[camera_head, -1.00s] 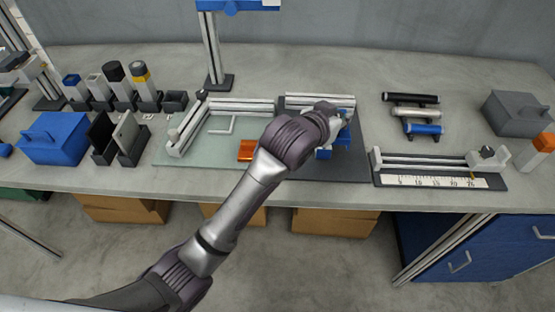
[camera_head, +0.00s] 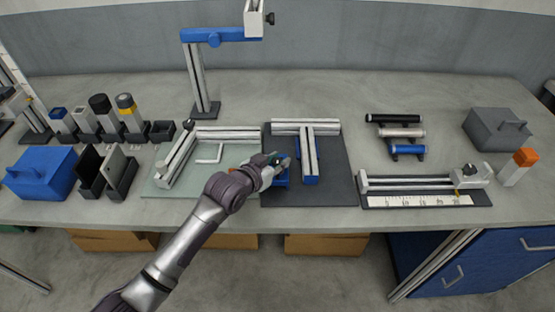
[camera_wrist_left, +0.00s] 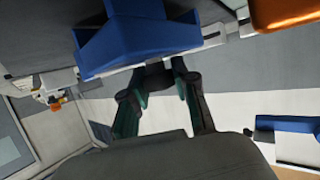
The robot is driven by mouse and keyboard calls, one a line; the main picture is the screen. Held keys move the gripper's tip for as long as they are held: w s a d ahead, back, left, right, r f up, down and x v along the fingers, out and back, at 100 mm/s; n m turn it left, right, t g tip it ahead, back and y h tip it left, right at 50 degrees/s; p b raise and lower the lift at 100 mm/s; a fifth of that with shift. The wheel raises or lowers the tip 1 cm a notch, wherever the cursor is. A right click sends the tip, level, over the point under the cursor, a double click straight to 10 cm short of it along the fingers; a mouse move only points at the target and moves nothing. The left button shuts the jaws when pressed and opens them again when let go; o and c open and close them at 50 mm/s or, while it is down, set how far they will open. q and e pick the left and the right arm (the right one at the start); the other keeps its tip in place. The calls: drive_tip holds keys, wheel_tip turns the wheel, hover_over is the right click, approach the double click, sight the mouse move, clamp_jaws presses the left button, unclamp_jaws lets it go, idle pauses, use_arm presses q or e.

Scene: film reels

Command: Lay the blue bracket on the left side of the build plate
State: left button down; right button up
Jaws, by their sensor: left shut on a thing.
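My left gripper (camera_head: 275,165) is over the left part of the dark build plate (camera_head: 335,195), its fingers shut on the blue bracket (camera_head: 283,180). In the left wrist view the blue bracket (camera_wrist_left: 140,42) fills the top middle, at the fingertips (camera_wrist_left: 160,75). I cannot tell whether the bracket touches the plate. Two metal profiles (camera_head: 309,155) form a T on the plate, to the right of the bracket. Another blue piece (camera_head: 311,181) shows at the near end of the upright one. My right gripper is not in view.
A pale green plate (camera_head: 160,185) with profiles adjoins on the left. An orange piece (camera_wrist_left: 285,12) shows in the wrist view. A blue-armed stand (camera_head: 197,80) rises behind. A ruler jig (camera_head: 430,200) is at right. The dark plate's right side is bare.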

use_arm(q)
drive_tip(key=shift+f, duration=0.1)
drive_tip(key=c, duration=0.9)
unclamp_jaws()
drive_tip(key=shift+r, duration=0.2)
drive_tip(key=v, duration=1.2)
drive_tip(key=shift+f+b, duration=0.1)
drive_tip(key=shift+b, duration=0.2)
